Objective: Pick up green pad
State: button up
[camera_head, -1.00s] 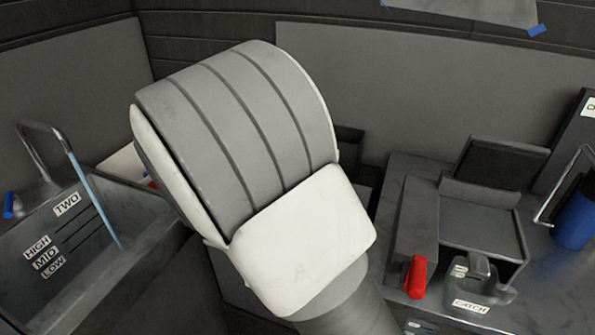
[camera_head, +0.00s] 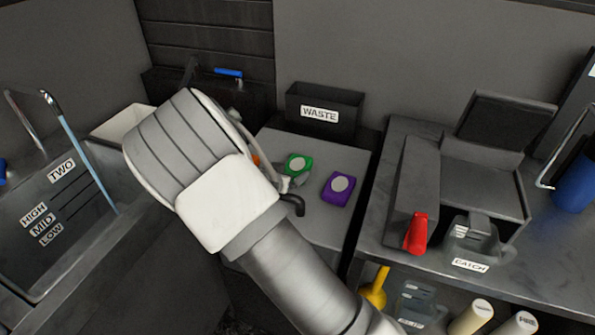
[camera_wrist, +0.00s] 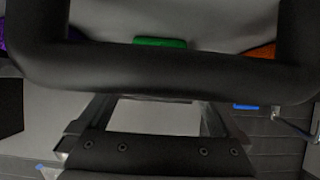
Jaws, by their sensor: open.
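The green pad (camera_head: 298,164) has a pale round spot on top and lies on a grey table between an orange thing and a purple pad. In the wrist view the green pad (camera_wrist: 160,43) shows as a green strip at the top middle, partly hidden by a dark bar. My gripper (camera_head: 294,192) is beside the green pad, mostly hidden behind my arm in the head view. It is open and holds nothing that I can see.
The purple pad (camera_head: 339,188) lies right of the green pad. An orange thing (camera_head: 256,160) is partly hidden by my arm. A WASTE bin (camera_head: 325,107) stands behind. A sink (camera_head: 62,215) is at left; a bench with a red-handled device (camera_head: 416,232) is at right.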

aim_at(296, 167)
jog(key=shift+b+x, duration=0.5)
jog(key=shift+x, duration=2.3)
jog(key=shift+s+d+r, duration=0.1)
jog(key=shift+d, duration=0.05)
jog(key=shift+c, duration=0.3)
jog(key=c, duration=1.1)
jog(key=shift+r, duration=0.1)
